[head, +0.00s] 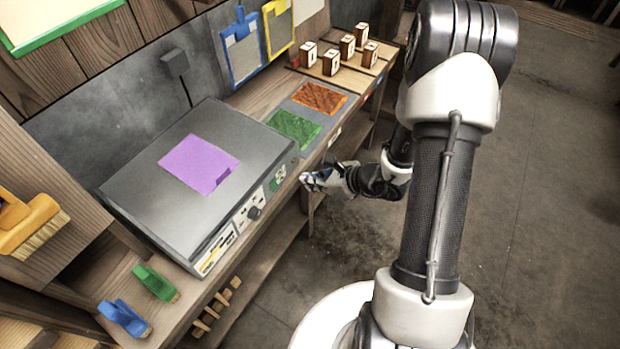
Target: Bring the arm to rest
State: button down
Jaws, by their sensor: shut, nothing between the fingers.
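My arm (432,200) stands upright at the right of the view and bends back toward the bench at mid height. My gripper (308,178) is at the bench's front edge, just right of the grey machine (150,215). It appears shut and holds nothing. It is small and partly blurred in this view, and I cannot tell whether it touches the bench edge.
The machine has a purple sheet (199,164) on top. Green (293,129) and orange (319,97) patches lie behind my gripper. Several wooden blocks (331,62) stand farther back. Green (155,283) and blue (124,317) clamps lie front left. The floor (550,220) at right is clear.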

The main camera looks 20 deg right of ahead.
jog(key=s+a+r+n+g+y+b, duration=0.1)
jog(key=s+a+r+n+g, duration=0.1)
jog(key=s+a+r+n, duration=0.45)
jog(key=s+a+r+n+g+y, duration=0.1)
jog(key=s+a+r+n+g, duration=0.2)
jog(key=a+r+n, duration=0.55)
jog(key=s+d+r+n+t+h+b, duration=0.1)
jog(key=s+d+r+n+h, duration=0.7)
jog(key=s+n, duration=0.5)
jog(key=shift+s+d+r+n, duration=0.15)
jog(key=shift+d+r+n, duration=0.15)
jog(key=shift+d+r, duration=0.4)
